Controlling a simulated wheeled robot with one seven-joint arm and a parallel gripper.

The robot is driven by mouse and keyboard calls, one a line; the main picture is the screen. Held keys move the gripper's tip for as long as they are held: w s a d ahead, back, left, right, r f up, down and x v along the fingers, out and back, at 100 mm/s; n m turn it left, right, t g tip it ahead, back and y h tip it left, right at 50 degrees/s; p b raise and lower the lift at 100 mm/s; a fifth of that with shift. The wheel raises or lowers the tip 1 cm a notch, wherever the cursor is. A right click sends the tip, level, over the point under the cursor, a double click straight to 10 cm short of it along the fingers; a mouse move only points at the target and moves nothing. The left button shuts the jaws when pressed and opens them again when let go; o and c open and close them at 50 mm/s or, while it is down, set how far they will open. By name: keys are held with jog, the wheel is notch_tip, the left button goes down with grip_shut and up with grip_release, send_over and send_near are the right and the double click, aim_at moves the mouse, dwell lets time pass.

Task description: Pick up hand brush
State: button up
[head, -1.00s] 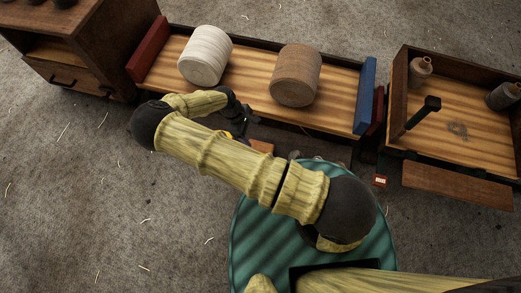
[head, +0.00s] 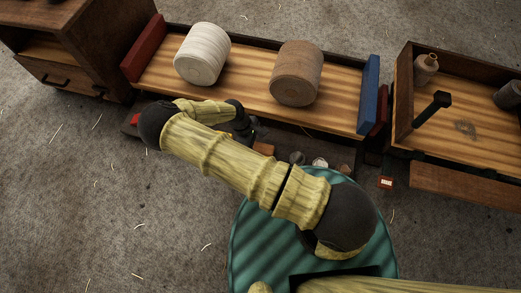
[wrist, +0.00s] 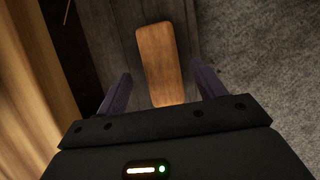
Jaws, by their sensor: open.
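A wooden block-shaped piece, which looks like the back of the hand brush (wrist: 158,55), lies below my gripper in the wrist view. Its bristles do not show. A small part of a brown wooden piece, likely the same brush (head: 264,149), shows just beside my gripper in the head view. My gripper (wrist: 162,88) is open and empty, with one finger on each side of the brush's near end. I cannot tell how high the fingers are above it. In the head view my gripper (head: 250,132) is mostly hidden by my arm, near the bench's front edge.
A wooden bench (head: 235,92) holds a white spool (head: 203,55) and a brown spool (head: 296,75), between red and blue end boards. A tray table (head: 480,150) stands right, a cabinet (head: 75,55) left. Several small items lie under the bench's front edge.

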aim_at(259, 147)
jog(key=b+x, duration=0.1)
jog(key=x, duration=0.1)
jog(key=b+x, duration=0.1)
jog(key=shift+s+a+f+b, duration=0.1)
jog(key=shift+a+f+b, duration=0.15)
jog(key=shift+b, duration=0.05)
jog(key=shift+d+f+b, duration=0.3)
jog(key=shift+f, duration=0.1)
jog(key=shift+f+p, duration=0.25)
jog(key=shift+p, duration=0.1)
dwell(0.6)
jog(key=c, duration=1.2)
jog(key=shift+r+b, duration=0.1)
jog(key=shift+b, duration=0.2)
notch_tip(259, 147, up, 10)
jog(key=p, duration=0.7)
jog(key=shift+r, duration=0.2)
